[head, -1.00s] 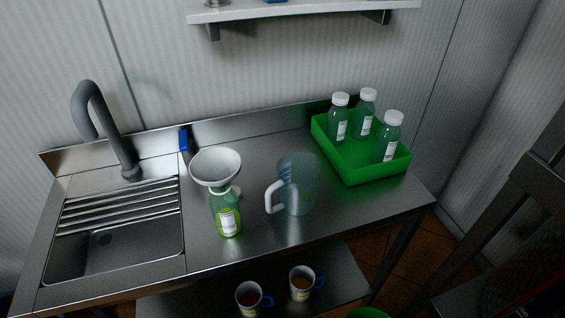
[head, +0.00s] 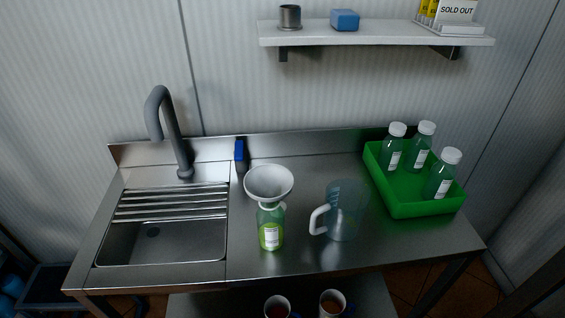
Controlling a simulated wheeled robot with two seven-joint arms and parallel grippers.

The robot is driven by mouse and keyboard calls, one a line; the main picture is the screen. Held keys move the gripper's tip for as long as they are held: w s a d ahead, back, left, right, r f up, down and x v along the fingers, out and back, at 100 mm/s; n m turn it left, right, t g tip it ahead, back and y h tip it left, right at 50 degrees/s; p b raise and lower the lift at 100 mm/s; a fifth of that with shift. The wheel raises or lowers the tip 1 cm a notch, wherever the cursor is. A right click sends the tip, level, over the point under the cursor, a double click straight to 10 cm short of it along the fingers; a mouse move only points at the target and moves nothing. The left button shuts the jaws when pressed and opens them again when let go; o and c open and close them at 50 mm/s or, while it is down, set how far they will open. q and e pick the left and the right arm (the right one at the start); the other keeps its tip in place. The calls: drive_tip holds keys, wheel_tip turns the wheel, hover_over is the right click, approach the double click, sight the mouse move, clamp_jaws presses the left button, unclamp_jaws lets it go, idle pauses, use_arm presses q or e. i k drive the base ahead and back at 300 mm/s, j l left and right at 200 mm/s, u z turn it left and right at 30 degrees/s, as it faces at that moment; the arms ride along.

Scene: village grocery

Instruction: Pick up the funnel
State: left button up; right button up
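The white funnel (head: 269,183) sits upright in the mouth of a green bottle (head: 271,227) on the steel counter, right of the sink. The bottle carries a white and green label, and its neck is partly hidden by the funnel. Neither of my grippers shows in the head view.
A clear jug (head: 346,211) with a white handle stands just right of the bottle. A green crate (head: 421,207) with 3 white-capped bottles is at the right. The sink (head: 160,242) and grey tap (head: 166,128) are at the left. A wall shelf (head: 380,36) hangs above. Mugs (head: 332,302) stand below.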

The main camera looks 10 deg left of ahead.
sight(260, 178)
drive_tip(key=k+j+z, duration=0.25)
drive_tip(key=j+z, duration=0.15)
drive_tip(key=j, duration=0.15)
drive_tip(key=k+j+z, duration=0.35)
drive_tip(key=j, duration=0.2)
drive_tip(key=k+j+z, duration=0.4)
drive_tip(key=i+j, duration=0.05)
drive_tip(key=i, duration=0.05)
